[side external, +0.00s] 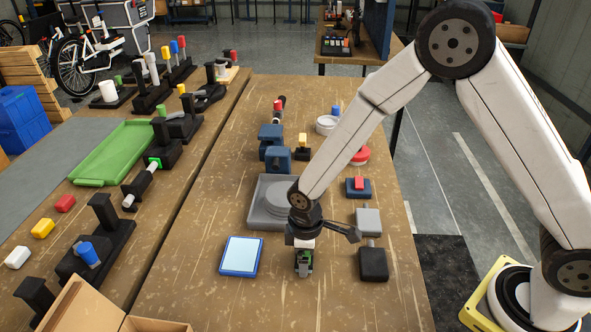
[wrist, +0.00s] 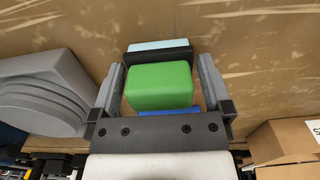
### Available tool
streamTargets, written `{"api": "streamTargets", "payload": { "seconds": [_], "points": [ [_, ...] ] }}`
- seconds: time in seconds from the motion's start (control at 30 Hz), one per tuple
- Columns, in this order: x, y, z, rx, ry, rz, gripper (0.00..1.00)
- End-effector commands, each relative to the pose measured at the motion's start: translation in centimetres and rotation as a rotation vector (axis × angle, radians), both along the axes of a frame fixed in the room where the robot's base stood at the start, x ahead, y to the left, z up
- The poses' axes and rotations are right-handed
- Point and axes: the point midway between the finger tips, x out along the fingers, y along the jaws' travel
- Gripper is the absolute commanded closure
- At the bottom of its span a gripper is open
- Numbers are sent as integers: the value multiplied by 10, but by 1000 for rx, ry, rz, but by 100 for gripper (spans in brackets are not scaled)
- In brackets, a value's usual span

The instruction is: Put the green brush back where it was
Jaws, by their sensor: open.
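The green brush (wrist: 160,87) shows in the wrist view as a rounded green block between my gripper's two fingers, with a narrow gap on each side. My gripper (wrist: 161,68) is open around it. In the side view my gripper (side external: 303,262) points down, low over the front middle of the brown table. A small dark and green part of the brush (side external: 304,269) shows between its fingers there. I cannot tell whether the brush touches the table. A dark bar with a light blue edge shows just beyond the green block in the wrist view.
A blue-rimmed pale pad (side external: 240,256) lies left of my gripper. A grey tray (side external: 256,221) with a round grey piece is behind it. Dark and grey blocks (side external: 373,264) stand at right. An open cardboard box (side external: 82,306) is at front left. Bare table lies in front.

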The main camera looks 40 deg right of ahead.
Motion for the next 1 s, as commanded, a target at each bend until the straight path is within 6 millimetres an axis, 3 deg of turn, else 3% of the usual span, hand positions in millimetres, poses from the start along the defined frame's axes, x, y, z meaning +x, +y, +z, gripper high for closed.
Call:
{"api": "streamTargets", "payload": {
  "seconds": [0.37,1.0],
  "points": [
    [1,0,23,1,-3,0,0],
    [0,0,106,1,-3,0,0]
  ]
}}
